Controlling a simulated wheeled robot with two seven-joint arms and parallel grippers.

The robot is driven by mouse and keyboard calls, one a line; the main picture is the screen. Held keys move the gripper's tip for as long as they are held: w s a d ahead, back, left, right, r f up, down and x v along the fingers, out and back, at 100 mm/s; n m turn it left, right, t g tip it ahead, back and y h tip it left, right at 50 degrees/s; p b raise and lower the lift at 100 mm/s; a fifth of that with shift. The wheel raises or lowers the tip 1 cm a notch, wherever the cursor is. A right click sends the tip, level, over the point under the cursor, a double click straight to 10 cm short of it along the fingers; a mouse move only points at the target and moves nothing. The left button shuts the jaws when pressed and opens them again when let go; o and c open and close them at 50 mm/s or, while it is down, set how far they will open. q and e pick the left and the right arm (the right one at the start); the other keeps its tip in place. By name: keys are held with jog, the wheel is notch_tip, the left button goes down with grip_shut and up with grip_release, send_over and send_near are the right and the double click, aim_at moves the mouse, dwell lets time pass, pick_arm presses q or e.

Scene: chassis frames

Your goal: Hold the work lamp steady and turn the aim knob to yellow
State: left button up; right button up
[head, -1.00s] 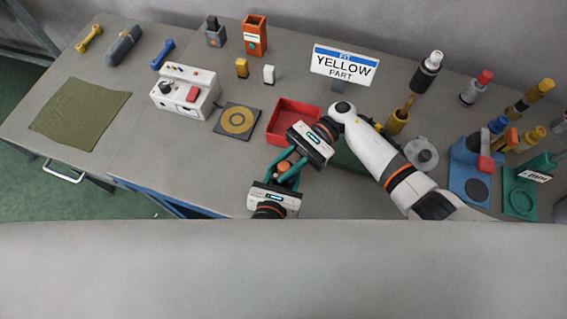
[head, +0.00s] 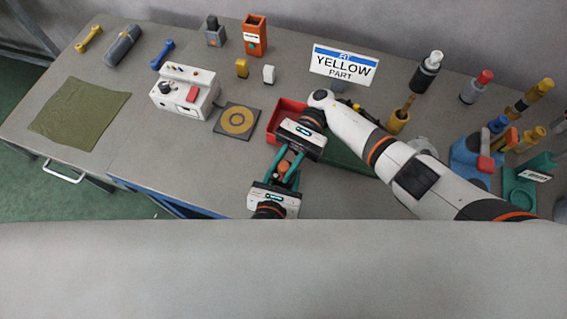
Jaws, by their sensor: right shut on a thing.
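My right gripper (head: 287,163) comes in from the right, its teal fingers pointing down-left, and is shut on a small orange-brown rounded part (head: 284,169). My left gripper (head: 281,175) faces it from below, with its teal fingers close around the same part. The two sets of fingers overlap, so I cannot tell whether the left one is shut. The work lamp and its aim knob are not clearly made out; the orange-brown part may belong to them. No yellow mark on a knob can be seen. The grippers hide most of what lies between them.
A red tray (head: 290,107) is partly behind my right gripper. A sign (head: 343,66) reads "YELLOW PART". Several bottles and fixtures crowd the right.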

aim_at(283, 166)
jog(key=o, duration=1)
notch_tip(283, 166, up, 10)
jog(key=shift+r, duration=0.1)
pick_arm(q)
jog(key=o, duration=1.3)
jog(key=shift+c, duration=0.2)
